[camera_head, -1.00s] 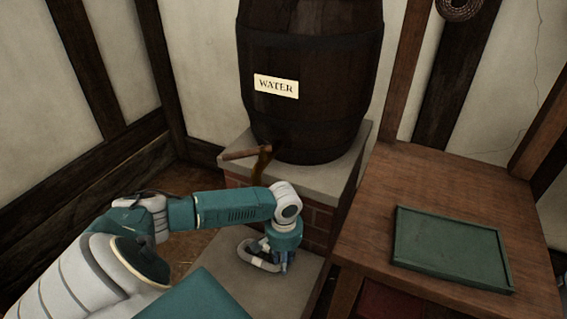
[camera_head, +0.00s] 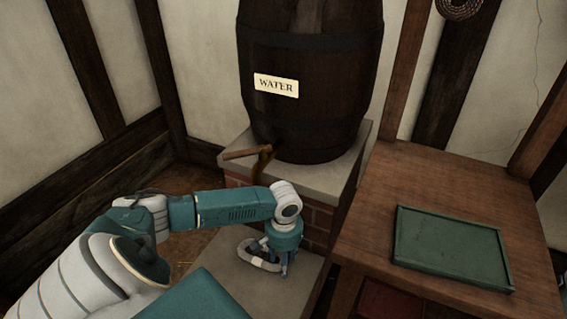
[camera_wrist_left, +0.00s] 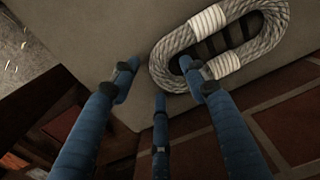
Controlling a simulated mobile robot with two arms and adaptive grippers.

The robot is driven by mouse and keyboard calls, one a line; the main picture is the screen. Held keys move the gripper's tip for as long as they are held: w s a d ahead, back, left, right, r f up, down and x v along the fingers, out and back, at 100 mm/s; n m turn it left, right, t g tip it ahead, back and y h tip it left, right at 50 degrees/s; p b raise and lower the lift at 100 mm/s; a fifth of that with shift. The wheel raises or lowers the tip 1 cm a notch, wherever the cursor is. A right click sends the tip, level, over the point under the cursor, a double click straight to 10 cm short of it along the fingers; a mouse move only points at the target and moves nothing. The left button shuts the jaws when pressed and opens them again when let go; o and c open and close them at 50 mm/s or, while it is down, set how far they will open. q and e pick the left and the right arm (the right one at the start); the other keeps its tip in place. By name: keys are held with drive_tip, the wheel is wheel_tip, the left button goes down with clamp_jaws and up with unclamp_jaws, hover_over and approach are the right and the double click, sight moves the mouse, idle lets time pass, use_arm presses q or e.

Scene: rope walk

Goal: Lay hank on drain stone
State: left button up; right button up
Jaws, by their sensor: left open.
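The hank (camera_head: 257,254) is a pale grey loop of rope with white bindings. It lies on the drain stone (camera_head: 222,270), a flat grey slab below the barrel's tap. The left wrist view shows the hank (camera_wrist_left: 222,48) lying around dark slots in the stone (camera_wrist_left: 110,30). My left gripper (camera_head: 282,268) is just right of the hank, pointing down. In the wrist view its blue fingers (camera_wrist_left: 155,85) are spread, with one fingertip over or against the hank's near edge; contact is unclear. My right gripper is out of view.
A dark barrel (camera_head: 312,110) labelled WATER stands on a stone-topped brick plinth (camera_head: 318,222), with a wooden tap (camera_head: 262,158) jutting out above the slab. A wooden table (camera_head: 420,185) with a green tray (camera_head: 452,248) stands to the right. A rope coil (camera_head: 459,8) hangs on the wall.

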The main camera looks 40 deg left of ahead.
use_arm(q)
wheel_tip(320, 180, up, 3)
drive_tip(key=shift+r+p, duration=0.1)
drive_tip(key=shift+p, duration=0.55)
wheel_tip(320, 180, up, 9)
drive_tip(key=p, duration=0.2)
drive_tip(key=shift+p, duration=0.35)
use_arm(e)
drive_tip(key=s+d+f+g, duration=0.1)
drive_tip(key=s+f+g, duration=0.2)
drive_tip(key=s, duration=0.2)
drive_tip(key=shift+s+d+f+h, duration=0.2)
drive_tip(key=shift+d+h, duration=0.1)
